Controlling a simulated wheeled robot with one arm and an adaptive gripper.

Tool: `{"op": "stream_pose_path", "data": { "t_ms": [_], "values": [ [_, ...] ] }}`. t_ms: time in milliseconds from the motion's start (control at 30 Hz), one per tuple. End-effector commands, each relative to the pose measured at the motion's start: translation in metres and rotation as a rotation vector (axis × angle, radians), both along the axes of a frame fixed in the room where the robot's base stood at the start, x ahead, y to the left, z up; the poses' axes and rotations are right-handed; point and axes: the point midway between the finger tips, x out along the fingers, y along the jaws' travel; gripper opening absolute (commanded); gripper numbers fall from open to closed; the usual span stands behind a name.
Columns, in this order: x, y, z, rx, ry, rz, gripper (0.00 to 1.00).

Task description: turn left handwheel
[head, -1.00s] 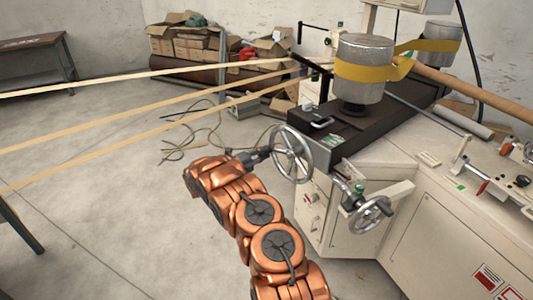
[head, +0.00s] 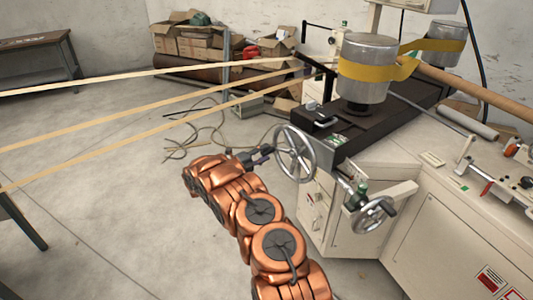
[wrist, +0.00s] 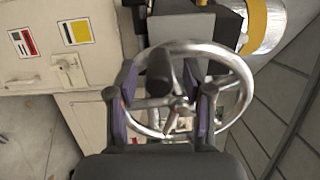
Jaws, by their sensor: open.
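The left handwheel (head: 309,147) is a shiny spoked metal wheel on the near end of the machine. In the wrist view its rim (wrist: 245,82) faces me, with the hub and spokes behind my fingers. A dark crank knob (wrist: 159,70) stands out from the wheel and appears between my fingertips. My gripper (wrist: 164,88) is open, with a purple-padded finger on each side of the knob; I cannot tell whether either touches it. In the head view my gripper (head: 262,155) is just left of the wheel. A second, smaller handwheel (head: 368,217) sits lower right.
The cream machine cabinet (head: 335,222) stands below and right of the wheel. A metal drum (head: 365,52) with a yellow band stands on the dark rail above. Pale straps (head: 130,117) stretch across the left.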

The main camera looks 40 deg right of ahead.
Motion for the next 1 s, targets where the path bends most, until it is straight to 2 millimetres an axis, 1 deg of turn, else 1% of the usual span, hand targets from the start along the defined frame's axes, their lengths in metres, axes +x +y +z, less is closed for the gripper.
{"op": "stream_pose_path", "data": {
  "t_ms": [300, 500, 600, 700, 1000],
  "values": [
    [0.006, 0.06, 0.0, 0.001, -0.001, 0.005, 0.51],
    [0.007, 0.09, 0.0, 0.0, 0.0, 0.001, 0.51],
    [0.008, 0.1, 0.0, 0.0, 0.0, 0.001, 0.51],
    [0.008, 0.105, 0.0, 0.0, 0.001, 0.0, 0.51],
    [0.008, 0.107, 0.0, 0.001, 0.001, 0.0, 0.51]
  ]
}}
